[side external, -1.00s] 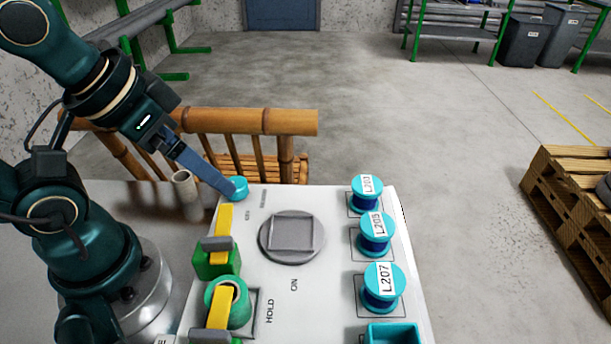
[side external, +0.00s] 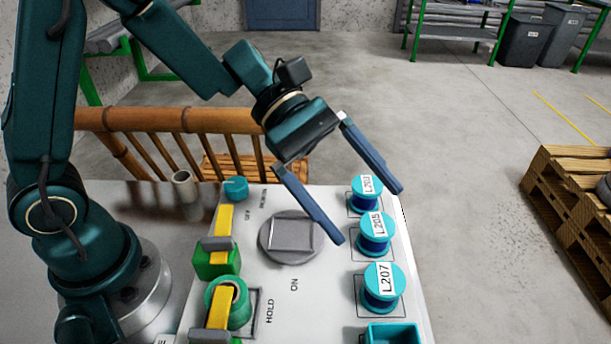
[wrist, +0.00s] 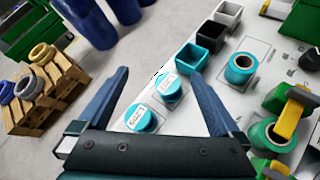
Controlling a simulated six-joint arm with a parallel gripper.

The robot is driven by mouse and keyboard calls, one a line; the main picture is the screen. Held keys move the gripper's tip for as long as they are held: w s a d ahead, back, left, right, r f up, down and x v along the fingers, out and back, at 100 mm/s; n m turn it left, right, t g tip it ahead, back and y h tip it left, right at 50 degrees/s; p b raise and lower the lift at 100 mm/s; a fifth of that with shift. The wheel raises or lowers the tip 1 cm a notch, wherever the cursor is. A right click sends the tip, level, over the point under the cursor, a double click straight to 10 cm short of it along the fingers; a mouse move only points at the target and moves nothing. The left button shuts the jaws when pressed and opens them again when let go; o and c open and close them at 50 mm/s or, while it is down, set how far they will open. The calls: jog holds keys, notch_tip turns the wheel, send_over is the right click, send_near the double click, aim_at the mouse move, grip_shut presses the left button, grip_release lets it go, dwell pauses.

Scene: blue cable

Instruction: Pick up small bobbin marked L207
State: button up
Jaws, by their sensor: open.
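The bobbin marked L207 (side external: 383,290) is a small blue spool with light-blue flanges and a white label. It stands upright in an outlined square on the white panel (side external: 335,310), nearest the camera of three labelled bobbins. My gripper (side external: 368,215) is open and empty, its two blue fingers pointing down to the right, above the panel near L203 and L205. L207 is apart from the fingers. In the wrist view, a labelled bobbin that looks like L207 (wrist: 168,88) shows between the fingers, toward their tips (wrist: 158,74).
Bobbins L205 (side external: 375,235) and L203 (side external: 366,190) stand in line behind L207. A teal open box (side external: 392,333) is just in front of it.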

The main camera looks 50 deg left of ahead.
aim_at(382, 275)
jog(key=f+n, duration=0.1)
jog(key=f, duration=0.1)
jog(key=f+n, duration=0.1)
jog(key=f, duration=0.2)
jog(key=w+f+n, duration=0.1)
jog(key=f, duration=0.1)
jog(key=shift+d+f+g, duration=0.2)
jog(key=shift+g, duration=0.1)
jog(key=shift+s+f, duration=0.15)
jog(key=shift+f, duration=0.1)
jog(key=shift+x, duration=2.55)
jog(key=shift+s+r, duration=0.1)
grip_shut()
